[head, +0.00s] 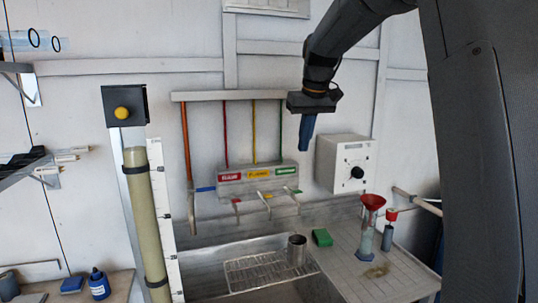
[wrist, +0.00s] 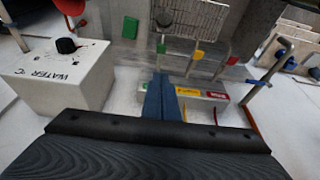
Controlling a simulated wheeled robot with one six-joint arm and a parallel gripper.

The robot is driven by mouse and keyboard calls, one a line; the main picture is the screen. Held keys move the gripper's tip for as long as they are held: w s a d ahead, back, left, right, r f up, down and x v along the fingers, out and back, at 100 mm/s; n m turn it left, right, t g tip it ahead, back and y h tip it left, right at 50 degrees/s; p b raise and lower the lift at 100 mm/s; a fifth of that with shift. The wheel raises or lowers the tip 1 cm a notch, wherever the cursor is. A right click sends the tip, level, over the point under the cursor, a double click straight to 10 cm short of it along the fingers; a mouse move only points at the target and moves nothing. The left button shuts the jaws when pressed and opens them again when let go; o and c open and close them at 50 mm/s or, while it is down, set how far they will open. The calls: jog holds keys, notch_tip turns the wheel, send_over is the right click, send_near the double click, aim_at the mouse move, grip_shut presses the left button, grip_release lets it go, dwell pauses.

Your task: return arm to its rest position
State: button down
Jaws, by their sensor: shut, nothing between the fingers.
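My gripper (head: 307,131) hangs from my arm at the upper right of the head view, with its blue fingers pointing down. The fingers are together and hold nothing. They also show closed in the middle of the wrist view (wrist: 160,85). The gripper is in the air in front of the wall, above the sink area and to the left of the white control box.
A white box with a black knob (head: 346,162) is on the wall. A tap manifold (head: 257,179) is behind the gripper. Below are a metal cup (head: 297,249), a green sponge (head: 322,237) and a red funnel (head: 372,202). A tall tube (head: 141,210) stands left.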

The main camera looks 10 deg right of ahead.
jog(key=s+a+f+g, duration=0.1)
jog(key=s+a+f, duration=0.2)
jog(key=s+f, duration=1.1)
jog(key=s+a+f+m+g+b, duration=0.1)
jog(key=s+a+f, duration=0.2)
jog(key=s+f, duration=1.2)
jog(key=shift+s, duration=0.5)
